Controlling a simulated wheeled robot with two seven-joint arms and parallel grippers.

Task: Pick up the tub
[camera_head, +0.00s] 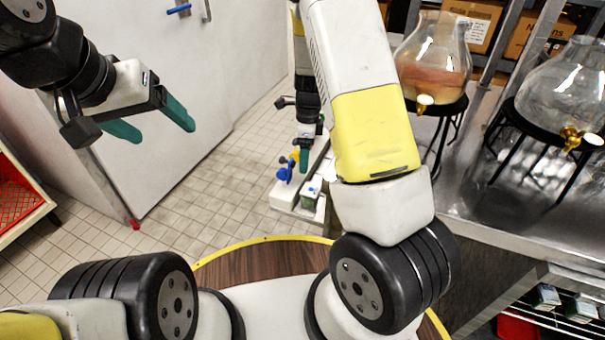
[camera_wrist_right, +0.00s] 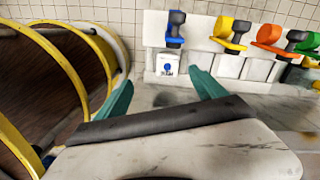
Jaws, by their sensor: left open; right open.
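A small white container with a round blue mark (camera_wrist_right: 167,66) stands in front of the blue-handled dispenser in the right wrist view. It is the likeliest tub, but I cannot tell for sure. A small pale container (camera_head: 311,190) shows below my right gripper in the head view; it may be the same one. My right gripper (camera_wrist_right: 161,78) is open, with the white container beyond its teal fingertips, roughly between them and apart from them. In the head view the right gripper (camera_head: 304,155) is small and partly hidden. My left gripper (camera_head: 165,132) is open and empty at the upper left, before the white door.
White dispensers with blue (camera_wrist_right: 175,30), yellow (camera_wrist_right: 232,32) and orange (camera_wrist_right: 277,40) handles stand in a row. A steel counter (camera_head: 480,190) at right carries glass jars (camera_head: 435,55) on black stands. A red crate (camera_head: 18,205) is far left. Tiled floor lies open.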

